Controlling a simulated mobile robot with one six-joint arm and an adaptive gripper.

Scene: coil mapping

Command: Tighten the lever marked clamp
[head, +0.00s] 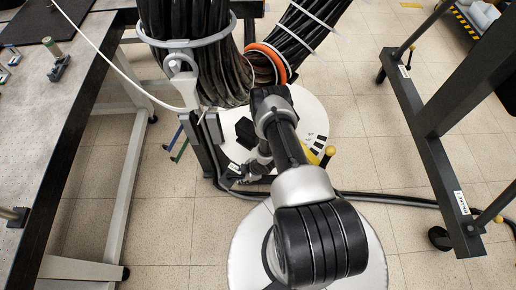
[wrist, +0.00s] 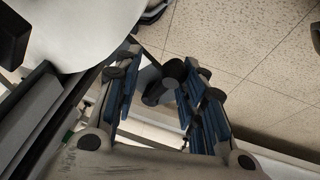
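My gripper (wrist: 158,70) is open in the wrist view, its two blue-padded fingers apart. A black knob-like part (wrist: 172,70) shows between or just beyond the fingertips; I cannot tell whether they touch it. In the head view, my arm hides much of the gripper and the fittings near it. A yellow-ended part (head: 328,152) shows right of my arm. No "clamp" marking is readable, so I cannot tell which lever bears it.
A thick bundle of black cables (head: 190,45) rises behind the fittings, with a grey ring and an orange band (head: 270,58). A worktable (head: 50,130) stands left, a dark wheeled frame (head: 425,130) right. A black hose (head: 385,199) crosses the tiled floor.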

